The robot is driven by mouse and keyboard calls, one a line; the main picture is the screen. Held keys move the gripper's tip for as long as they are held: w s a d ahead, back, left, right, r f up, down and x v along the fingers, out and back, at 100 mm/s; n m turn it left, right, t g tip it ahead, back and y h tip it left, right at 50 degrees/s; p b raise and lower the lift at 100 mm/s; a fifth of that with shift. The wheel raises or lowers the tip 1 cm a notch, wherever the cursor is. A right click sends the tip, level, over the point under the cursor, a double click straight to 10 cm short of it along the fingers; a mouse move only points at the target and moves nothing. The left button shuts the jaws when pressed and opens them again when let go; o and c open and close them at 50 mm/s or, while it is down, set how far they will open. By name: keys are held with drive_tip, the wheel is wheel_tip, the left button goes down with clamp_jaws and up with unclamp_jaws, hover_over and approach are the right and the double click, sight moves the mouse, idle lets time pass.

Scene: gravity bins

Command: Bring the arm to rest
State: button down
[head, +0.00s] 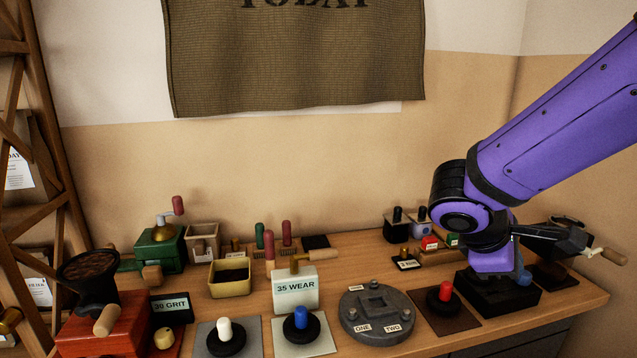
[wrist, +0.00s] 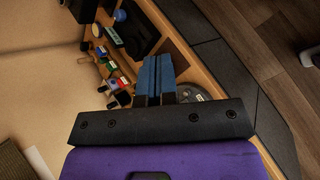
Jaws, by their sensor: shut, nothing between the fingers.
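My gripper (wrist: 158,60) shows in the wrist view as two dark blue fingers lying together, with nothing between them. They stick out past a black plate, over the worktop with its knobs and small parts. In the head view, my purple arm reaches in from the upper right and bends down at a black joint over the right end of the table. The gripper's fingers cannot be made out there.
The wooden table (head: 330,265) holds a grey round plate (head: 377,337), a red knob (head: 445,291), a white 35 WEAR block (head: 295,288), a green grinder (head: 160,250) and a red grinder (head: 108,335). A black base with a blue knob (head: 524,278) stands close by my arm. The wall behind is clear below the hanging cloth (head: 300,60).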

drive_tip(key=s+r+m+t+y, duration=0.3)
drive_tip(key=s+r+m+y, duration=0.5)
drive_tip(key=s+m, duration=0.3)
drive_tip(key=shift+s+d+r, duration=0.3)
drive_tip(key=shift+s+r, duration=0.45)
